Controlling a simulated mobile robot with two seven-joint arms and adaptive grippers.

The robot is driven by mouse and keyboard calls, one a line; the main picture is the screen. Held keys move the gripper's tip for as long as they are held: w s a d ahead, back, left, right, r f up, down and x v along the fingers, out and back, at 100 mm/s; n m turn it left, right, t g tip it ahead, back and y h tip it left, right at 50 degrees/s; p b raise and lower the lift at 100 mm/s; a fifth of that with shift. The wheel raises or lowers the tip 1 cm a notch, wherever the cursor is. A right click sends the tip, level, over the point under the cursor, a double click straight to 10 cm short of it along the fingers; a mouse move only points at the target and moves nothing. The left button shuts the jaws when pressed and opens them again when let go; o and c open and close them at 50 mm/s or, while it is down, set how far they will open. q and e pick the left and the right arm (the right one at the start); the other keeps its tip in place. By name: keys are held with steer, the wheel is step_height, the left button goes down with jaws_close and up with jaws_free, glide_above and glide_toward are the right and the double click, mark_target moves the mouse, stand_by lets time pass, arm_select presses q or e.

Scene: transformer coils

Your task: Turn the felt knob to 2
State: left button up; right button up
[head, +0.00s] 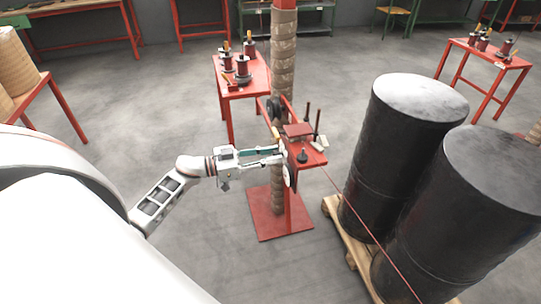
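A red stand (285,218) with a small red top plate stands in the middle of the head view. A small black knob (302,157) sits on the plate's front part, and a pale disc (290,170) shows on the stand's left side. I cannot tell for sure which is the felt knob, and no number marks are readable. My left gripper (279,155) reaches in from the left, with its fingertips at the left edge of the top plate, close to the pale disc. Whether it touches anything or how far its fingers are apart is too small to tell. My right gripper is not in view.
Two large black drums (415,110) stand on a wooden pallet (352,240) to the right. A thin red line (370,232) runs from the stand toward the lower right. A wrapped column (284,60) rises behind the stand. A red table (258,70) with coils stands behind it.

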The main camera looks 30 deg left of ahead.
arm_select(q)
steer(key=shift+c, duration=0.9)
steer(key=shift+m, duration=0.3)
steer(key=m+b, duration=0.2)
steer(key=m, duration=0.4)
steer(key=m+b, duration=0.2)
steer(key=m, duration=0.4)
steer(key=m+b, duration=0.2)
steer(key=m, duration=0.5)
steer(key=shift+s+d+f, duration=0.15)
steer(key=shift+f, duration=0.15)
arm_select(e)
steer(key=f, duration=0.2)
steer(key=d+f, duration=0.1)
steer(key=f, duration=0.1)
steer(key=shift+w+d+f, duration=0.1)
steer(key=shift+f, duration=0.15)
arm_select(q)
steer(key=shift+m, duration=0.3)
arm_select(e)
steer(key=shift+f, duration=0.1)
